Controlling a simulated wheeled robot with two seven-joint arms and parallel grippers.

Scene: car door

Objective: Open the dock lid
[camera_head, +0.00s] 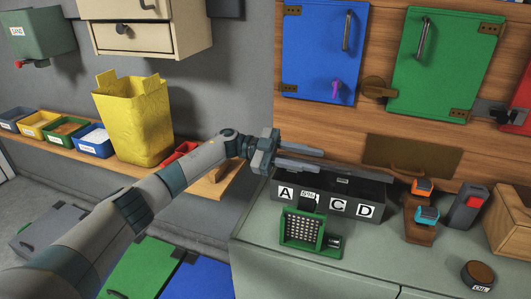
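A dark grey box with white letter labels A, C and D on its front (347,208) stands on the grey-green bench; it looks like the dock. A brown panel with a handle along its lower part (425,150) stands behind the box, against the wood wall; I cannot tell whether it is the lid. My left gripper (318,162) is open, with its two fingers pointing right over the back left part of the box. Nothing shows between the fingers. My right gripper is not in view.
A green rack with a perforated face (301,228) stands in front of the box. Orange (422,187) and teal (428,215) pieces sit to its right, beside a grey device with a red button (467,209). Blue (322,50) and green (443,65) doors hang above.

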